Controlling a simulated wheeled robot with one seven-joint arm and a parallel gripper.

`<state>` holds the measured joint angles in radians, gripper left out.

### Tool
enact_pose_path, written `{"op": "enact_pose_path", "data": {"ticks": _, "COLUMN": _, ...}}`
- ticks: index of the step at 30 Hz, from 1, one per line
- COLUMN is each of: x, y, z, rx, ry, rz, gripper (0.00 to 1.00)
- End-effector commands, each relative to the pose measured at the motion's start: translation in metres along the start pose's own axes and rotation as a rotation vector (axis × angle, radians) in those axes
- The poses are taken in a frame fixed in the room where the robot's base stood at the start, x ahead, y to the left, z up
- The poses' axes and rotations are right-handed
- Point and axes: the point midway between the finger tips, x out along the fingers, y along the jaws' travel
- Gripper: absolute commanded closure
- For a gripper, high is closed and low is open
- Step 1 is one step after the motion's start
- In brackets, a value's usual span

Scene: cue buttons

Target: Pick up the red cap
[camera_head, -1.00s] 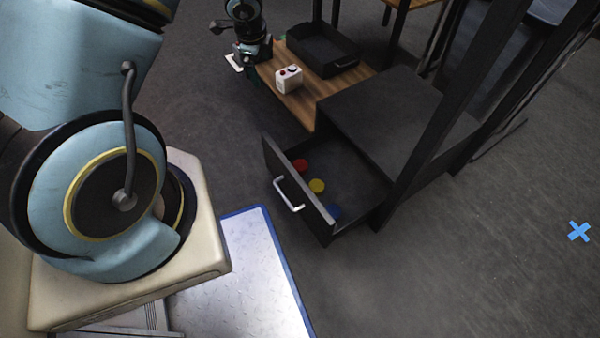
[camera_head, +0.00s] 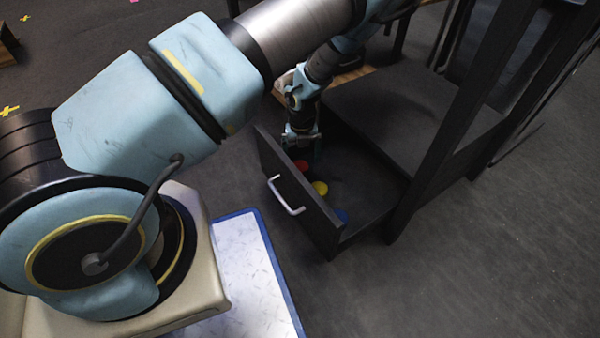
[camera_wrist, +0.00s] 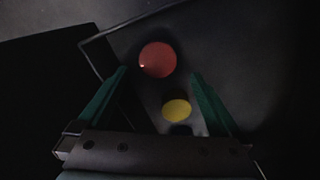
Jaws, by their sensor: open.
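The red cap (camera_head: 302,165) lies in the open drawer (camera_head: 365,212), near its front left corner. In the wrist view the red cap (camera_wrist: 158,60) is a round disc just ahead of the fingertips, roughly between their lines. My gripper (camera_head: 303,148) is over the left end of the drawer, beside the red cap. In the wrist view my gripper (camera_wrist: 158,76) has its two green fingers spread apart with nothing held. Whether the fingers touch the drawer floor I cannot tell.
A yellow cap (camera_head: 320,188) lies beside the red one, also seen in the wrist view (camera_wrist: 177,110). A blue cap (camera_head: 341,215) lies farther along. The drawer front with its white handle (camera_head: 286,196) and the dark cabinet top (camera_head: 400,105) are close around.

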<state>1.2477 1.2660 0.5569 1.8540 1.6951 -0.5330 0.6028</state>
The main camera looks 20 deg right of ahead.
Motion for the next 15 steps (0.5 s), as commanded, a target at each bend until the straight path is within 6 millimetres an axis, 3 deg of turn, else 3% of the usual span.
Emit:
{"op": "enact_pose_path", "data": {"ticks": 5, "x": 0.012, "y": 0.001, "z": 0.001, "rx": -0.001, "ry": -0.001, "rz": 0.0, "gripper": 0.0}}
{"op": "enact_pose_path", "data": {"ticks": 15, "x": 0.056, "y": 0.004, "z": 0.005, "rx": -0.002, "ry": -0.002, "rz": -0.003, "gripper": 0.0}}
